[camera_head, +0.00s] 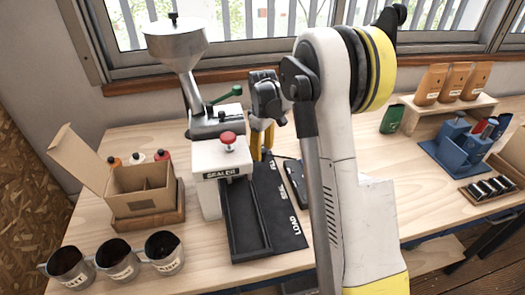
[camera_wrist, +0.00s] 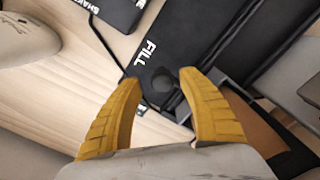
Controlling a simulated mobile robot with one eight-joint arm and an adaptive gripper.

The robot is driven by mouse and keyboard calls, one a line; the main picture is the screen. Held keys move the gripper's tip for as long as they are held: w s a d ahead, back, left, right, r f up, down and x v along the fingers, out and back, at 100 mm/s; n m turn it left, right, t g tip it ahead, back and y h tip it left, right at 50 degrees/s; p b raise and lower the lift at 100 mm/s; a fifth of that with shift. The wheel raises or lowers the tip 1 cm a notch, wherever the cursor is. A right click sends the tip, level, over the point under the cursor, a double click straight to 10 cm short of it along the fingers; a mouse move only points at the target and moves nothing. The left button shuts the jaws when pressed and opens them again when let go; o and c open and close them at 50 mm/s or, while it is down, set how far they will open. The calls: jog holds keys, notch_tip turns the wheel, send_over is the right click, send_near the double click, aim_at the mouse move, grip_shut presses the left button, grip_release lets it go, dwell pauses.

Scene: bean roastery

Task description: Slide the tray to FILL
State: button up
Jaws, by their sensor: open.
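The black tray (camera_head: 247,222) is a long, shallow open box at the front of the station. It lies beside a black strip (camera_head: 283,212) lettered LOAD at the front and FILL toward the back. My gripper (camera_head: 262,150) is behind the white SEALER block, near the strip's FILL end, its yellow fingers pointing down. In the wrist view the fingers (camera_wrist: 159,82) are spread apart and empty. A round dark knob or hole (camera_wrist: 163,84) shows between the fingertips, close to the FILL lettering (camera_wrist: 145,53). I cannot tell whether the fingers touch anything.
The white SEALER block (camera_head: 222,165) with a red knob, and a metal hopper (camera_head: 175,45), stand left of my gripper. A dark SHAKE-lettered plate (camera_wrist: 112,10) lies near FILL. An open carton (camera_head: 140,185) and several dark cups (camera_head: 115,258) are left.

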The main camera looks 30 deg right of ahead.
notch_tip(320, 180, up, 12)
dwell(0.4)
jog(key=shift+f, duration=0.15)
